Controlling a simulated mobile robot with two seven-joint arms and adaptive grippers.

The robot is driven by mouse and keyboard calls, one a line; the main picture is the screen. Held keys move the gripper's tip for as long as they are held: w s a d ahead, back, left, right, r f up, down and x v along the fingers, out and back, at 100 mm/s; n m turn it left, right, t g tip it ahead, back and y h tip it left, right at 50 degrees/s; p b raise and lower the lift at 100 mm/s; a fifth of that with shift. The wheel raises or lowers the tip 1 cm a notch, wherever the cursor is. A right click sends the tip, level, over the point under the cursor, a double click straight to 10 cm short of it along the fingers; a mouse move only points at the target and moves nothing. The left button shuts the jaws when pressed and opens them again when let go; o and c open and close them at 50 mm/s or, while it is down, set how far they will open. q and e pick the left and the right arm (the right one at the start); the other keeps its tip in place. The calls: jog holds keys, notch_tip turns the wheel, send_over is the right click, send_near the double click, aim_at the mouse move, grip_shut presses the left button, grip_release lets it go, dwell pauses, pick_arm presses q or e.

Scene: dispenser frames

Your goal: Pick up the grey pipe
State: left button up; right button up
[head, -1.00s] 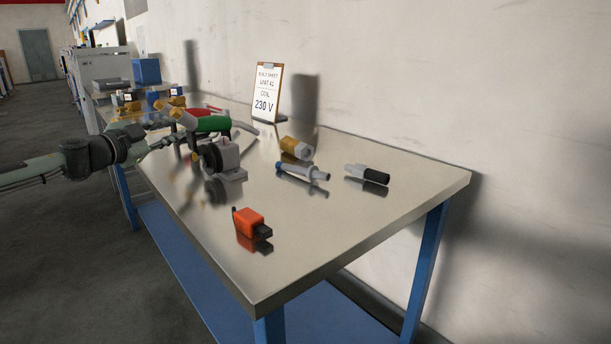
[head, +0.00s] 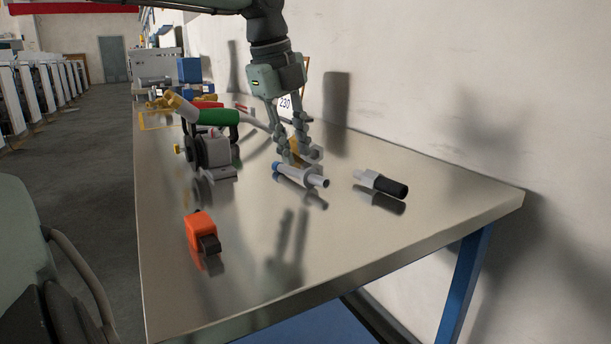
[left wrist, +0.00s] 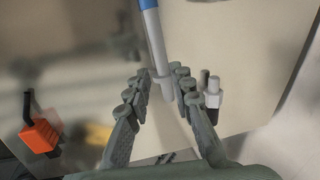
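In the left wrist view the pipe (left wrist: 154,45) runs between the open fingers (left wrist: 159,80), with a visible space to each side. I cannot tell how far the fingertips are above it. My right gripper is not in view.
A black-and-grey fitting (head: 382,184) lies right of the pipe. A yellow part (head: 294,146) is partly hidden behind my fingers. A machine with a green handle (head: 218,117) stands left, an orange device (head: 201,232) front left.

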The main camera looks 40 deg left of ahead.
aim_at(301, 171)
pick_arm(q)
jog(key=x, duration=0.4)
jog(key=shift+w+d+f, duration=0.1)
jog(key=shift+w+f, duration=0.05)
jog(key=shift+f, duration=0.3)
grip_shut()
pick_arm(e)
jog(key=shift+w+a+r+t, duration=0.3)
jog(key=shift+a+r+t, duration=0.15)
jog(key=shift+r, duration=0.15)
pick_arm(q)
jog(key=shift+w, duration=0.1)
